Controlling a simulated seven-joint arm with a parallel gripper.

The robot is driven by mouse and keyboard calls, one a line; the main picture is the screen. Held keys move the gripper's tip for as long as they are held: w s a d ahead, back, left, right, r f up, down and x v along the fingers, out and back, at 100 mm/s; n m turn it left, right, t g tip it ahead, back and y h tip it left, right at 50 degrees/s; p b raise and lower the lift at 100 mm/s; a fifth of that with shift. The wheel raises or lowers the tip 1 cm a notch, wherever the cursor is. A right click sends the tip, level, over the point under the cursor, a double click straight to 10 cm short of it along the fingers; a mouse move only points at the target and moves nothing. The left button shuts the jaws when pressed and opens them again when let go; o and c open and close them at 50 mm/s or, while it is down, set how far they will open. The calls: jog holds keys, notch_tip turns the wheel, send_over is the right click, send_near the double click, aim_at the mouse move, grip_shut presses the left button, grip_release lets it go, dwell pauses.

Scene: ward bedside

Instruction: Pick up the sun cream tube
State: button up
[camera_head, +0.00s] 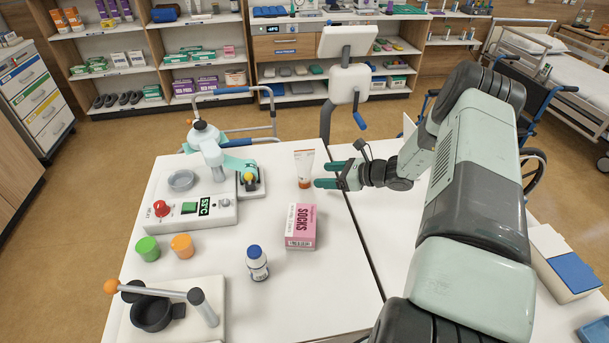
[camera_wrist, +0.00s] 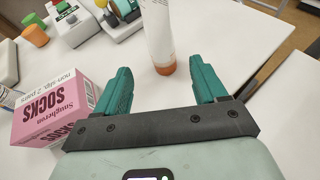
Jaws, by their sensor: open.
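The sun cream tube (camera_head: 304,168) is white with an orange cap and stands upright, cap down, on the white table (camera_head: 345,270) near its right edge. My gripper (camera_head: 323,174) is open and level, just to the right of the tube, with its teal fingers pointing towards it. In the wrist view the tube (camera_wrist: 160,42) stands ahead of the open fingers, roughly midway between them, its orange cap nearest. The space between my fingers (camera_wrist: 160,85) looks empty. The tube's upper end is cut off in the wrist view.
A pink socks box (camera_head: 301,227) stands in front of the tube; in the wrist view it is left of my left finger. A blue-capped bottle (camera_head: 257,263), green and orange caps (camera_head: 181,246) and a device with a temperature display (camera_head: 203,207) stand further left.

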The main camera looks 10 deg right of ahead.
aim_at(304, 176)
jog(key=x, duration=0.9)
jog(key=shift+d+f, duration=0.25)
jog(key=shift+f, duration=0.1)
jog(key=c, duration=1.1)
jog(key=shift+r, duration=0.1)
